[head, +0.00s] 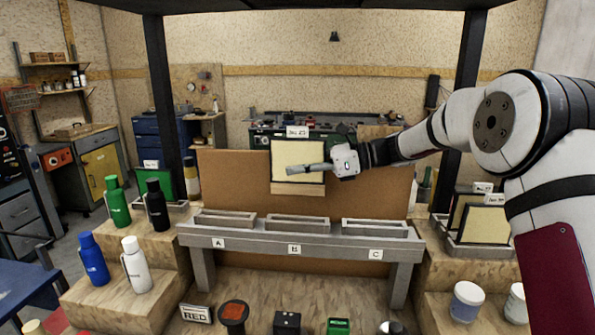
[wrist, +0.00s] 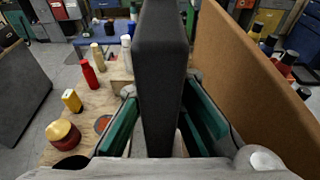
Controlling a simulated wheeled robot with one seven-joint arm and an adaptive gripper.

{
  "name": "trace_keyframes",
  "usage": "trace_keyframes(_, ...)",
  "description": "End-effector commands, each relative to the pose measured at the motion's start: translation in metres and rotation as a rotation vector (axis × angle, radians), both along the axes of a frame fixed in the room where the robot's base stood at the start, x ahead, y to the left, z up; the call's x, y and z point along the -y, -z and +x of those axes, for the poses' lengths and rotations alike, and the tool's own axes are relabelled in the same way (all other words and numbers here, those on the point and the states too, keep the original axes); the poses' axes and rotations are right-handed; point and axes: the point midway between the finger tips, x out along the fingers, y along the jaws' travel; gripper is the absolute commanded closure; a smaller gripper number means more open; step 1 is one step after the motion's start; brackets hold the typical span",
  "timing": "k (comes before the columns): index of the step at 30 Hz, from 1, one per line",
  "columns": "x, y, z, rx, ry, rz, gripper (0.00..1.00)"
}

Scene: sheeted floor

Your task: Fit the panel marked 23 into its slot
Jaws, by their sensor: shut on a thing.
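A cream panel with a dark frame (head: 298,153) stands upright in the air above the middle tray of the bench. The small label on its top edge (head: 297,131) seems to read 23. My gripper (head: 312,168) is shut on it, with a finger across its front face. In the wrist view the panel (wrist: 160,80) is a dark slab, edge-on between the green finger pads. The bench (head: 265,239) carries three slotted trays: tray A (head: 225,219), tray B (head: 297,222) and tray C (head: 374,228). The panel is clear of them.
A brown board (head: 232,180) rises behind the trays, close to the panel. More labelled panels (head: 484,224) stand in a rack at right. Several bottles (head: 117,203) stand on wooden steps at left.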

Motion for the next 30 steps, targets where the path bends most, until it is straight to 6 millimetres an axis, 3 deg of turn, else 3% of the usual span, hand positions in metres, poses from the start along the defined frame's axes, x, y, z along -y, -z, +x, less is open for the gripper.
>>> trace_keyframes(8,0.0,0.001,0.0,0.001,0.001,0.002,1.0)
trace_keyframes(30,0.0,0.054,0.0,0.001,0.001,0.002,1.0)
